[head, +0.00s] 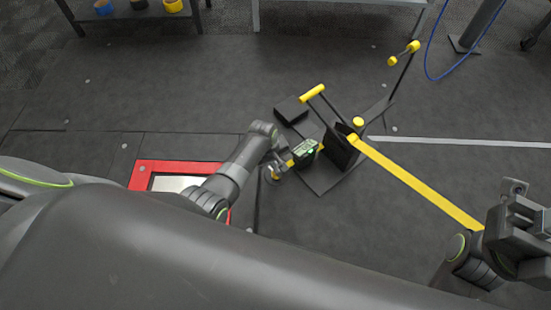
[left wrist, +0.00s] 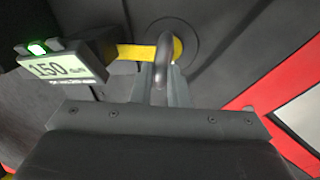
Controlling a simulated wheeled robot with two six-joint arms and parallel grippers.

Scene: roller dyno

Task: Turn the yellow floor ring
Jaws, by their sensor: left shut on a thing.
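The yellow floor ring shows in the left wrist view as a yellow base (left wrist: 177,47) in a dark round floor plate, with a grey metal loop standing up from it. My left gripper (left wrist: 161,88) is shut on this loop, seen from above. In the head view my left gripper (head: 275,167) is low at the floor, beside the red frame, and mostly covers the ring. My right gripper (head: 515,190) is at the right edge; its jaws are not clear.
A box with a green-lit display (head: 304,152) reading 150 stands close to my left gripper, with a yellow strap (left wrist: 130,52) running to the ring. A black device with a yellow T-handle (head: 313,93) stands beyond. A red frame (head: 145,171) lies left. Open floor lies behind.

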